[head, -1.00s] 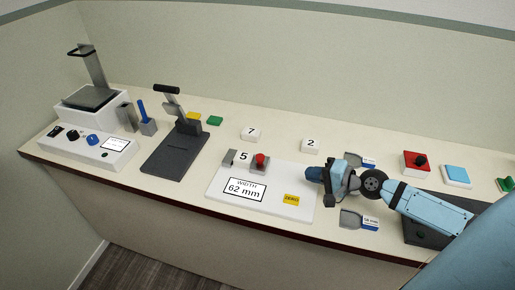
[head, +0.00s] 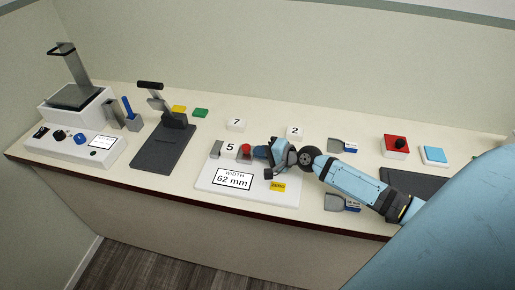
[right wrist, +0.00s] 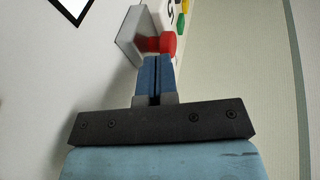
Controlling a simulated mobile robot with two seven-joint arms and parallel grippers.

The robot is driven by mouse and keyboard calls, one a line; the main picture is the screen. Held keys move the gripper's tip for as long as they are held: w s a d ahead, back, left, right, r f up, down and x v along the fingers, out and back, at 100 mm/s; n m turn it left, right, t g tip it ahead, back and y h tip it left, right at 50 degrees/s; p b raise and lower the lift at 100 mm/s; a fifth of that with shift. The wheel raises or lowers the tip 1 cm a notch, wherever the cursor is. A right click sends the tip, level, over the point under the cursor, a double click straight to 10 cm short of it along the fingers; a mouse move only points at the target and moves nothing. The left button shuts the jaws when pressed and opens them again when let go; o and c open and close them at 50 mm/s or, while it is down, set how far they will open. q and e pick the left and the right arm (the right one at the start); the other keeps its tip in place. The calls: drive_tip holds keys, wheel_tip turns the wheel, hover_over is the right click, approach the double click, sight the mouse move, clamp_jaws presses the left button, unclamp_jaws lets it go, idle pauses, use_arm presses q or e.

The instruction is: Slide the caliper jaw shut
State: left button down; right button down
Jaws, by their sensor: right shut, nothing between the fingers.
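The caliper is a white base plate (head: 205,184) with a display (head: 232,179) reading "WIDTH 62 mm" and a yellow zero button (head: 278,187). A grey fixed jaw (head: 215,149) stands at its back left, with a white block marked 5 (head: 230,148) beside it. The sliding jaw, grey with a red knob (head: 245,150), is right of the block; I cannot tell whether they touch. My right gripper (head: 257,152) is shut and empty, its blue fingertips right at the knob's right side. The right wrist view shows the knob (right wrist: 168,43) just beyond the fingertips (right wrist: 158,62). My left gripper is not in view.
Blocks marked 7 (head: 236,124) and 2 (head: 295,132) stand behind the caliper. A dark lever press (head: 165,145) and a white scale unit (head: 75,140) are left. A red box (head: 396,146) and a blue-topped block (head: 434,155) are right.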

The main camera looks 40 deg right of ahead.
drive_tip(key=shift+w+a, duration=0.2)
drive_tip(key=shift+w, duration=0.25)
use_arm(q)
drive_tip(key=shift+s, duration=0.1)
use_arm(e)
drive_tip(key=shift+w+a+r+p, duration=0.2)
drive_tip(key=shift+w+a+p, duration=0.15)
drive_tip(key=shift+w, duration=0.15)
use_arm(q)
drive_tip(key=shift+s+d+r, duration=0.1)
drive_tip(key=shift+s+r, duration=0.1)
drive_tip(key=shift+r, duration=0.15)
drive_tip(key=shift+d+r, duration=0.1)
use_arm(e)
drive_tip(key=shift+s, duration=0.1)
